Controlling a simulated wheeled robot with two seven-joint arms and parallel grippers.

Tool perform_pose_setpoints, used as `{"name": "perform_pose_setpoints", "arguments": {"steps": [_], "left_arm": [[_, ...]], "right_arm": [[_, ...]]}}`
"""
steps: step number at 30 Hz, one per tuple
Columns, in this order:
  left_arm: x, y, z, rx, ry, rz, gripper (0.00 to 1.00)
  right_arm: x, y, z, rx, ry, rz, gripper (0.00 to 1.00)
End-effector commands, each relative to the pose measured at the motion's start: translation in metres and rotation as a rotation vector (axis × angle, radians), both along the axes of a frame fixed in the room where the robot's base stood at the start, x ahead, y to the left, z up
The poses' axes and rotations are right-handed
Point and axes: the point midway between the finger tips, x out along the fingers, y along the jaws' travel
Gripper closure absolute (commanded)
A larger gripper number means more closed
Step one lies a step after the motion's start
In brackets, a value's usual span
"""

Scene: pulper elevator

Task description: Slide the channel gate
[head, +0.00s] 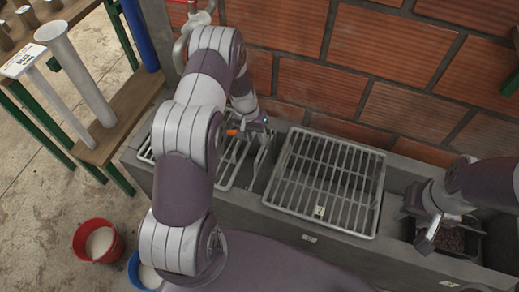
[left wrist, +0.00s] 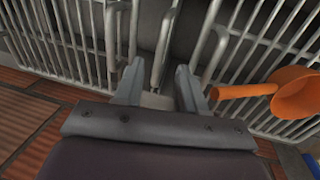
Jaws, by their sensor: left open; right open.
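My left gripper (head: 262,146) points down into the gap between the two metal grates over the trough. In the left wrist view its fingers (left wrist: 158,88) are open. A bent grey metal bar (left wrist: 165,45) rises in the gap just beyond the fingertips, and it may be the channel gate's handle. I cannot tell whether the fingers touch it. The gate's plate is not clearly visible. My right gripper (head: 432,234) is open and empty over a dark tray (head: 458,246) of brown grains at the right.
The right grate (head: 325,183) and left grate (head: 230,163) flank the gap. An orange tool (left wrist: 295,92) lies close to the left fingers. A brick wall (head: 330,60) stands behind. A red bucket (head: 80,240) and blue bucket (head: 136,272) stand on the floor at left.

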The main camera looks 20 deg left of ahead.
Motion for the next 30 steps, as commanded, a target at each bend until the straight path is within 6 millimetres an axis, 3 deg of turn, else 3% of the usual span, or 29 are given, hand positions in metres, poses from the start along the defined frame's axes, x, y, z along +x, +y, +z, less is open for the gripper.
{"name": "perform_pose_setpoints", "arguments": {"steps": [3, 7, 18, 19, 22, 23, 30], "left_arm": [[0.0, -0.006, -0.031, 0.0, 0.001, 0.0, 0.6], [0.001, -0.01, -0.051, 0.0, 0.0, 0.0, 0.6], [0.001, -0.012, -0.06, 0.001, -0.001, 0.0, 0.6], [0.001, -0.012, -0.06, 0.001, -0.001, 0.0, 0.63], [0.001, -0.012, -0.06, 0.001, -0.001, 0.0, 0.96], [0.001, -0.012, -0.06, 0.001, -0.001, 0.0, 1.0], [0.001, -0.012, -0.051, 0.001, -0.002, -0.001, 1.0]], "right_arm": [[0.0, 0.0, -0.007, 0.0, 0.0, 0.0, 0.57], [0.0, 0.0, -0.009, 0.0, 0.0, 0.0, 0.57], [0.0, 0.0, -0.01, 0.0, 0.0, 0.0, 0.57], [0.0, 0.0, -0.01, 0.0, 0.0, 0.0, 0.57], [0.0, 0.0, -0.01, 0.0, 0.0, 0.0, 0.57], [0.0, 0.0, -0.01, 0.0, 0.0, 0.0, 0.57], [0.0, 0.0, -0.003, 0.0, 0.001, 0.0, 0.57]]}}
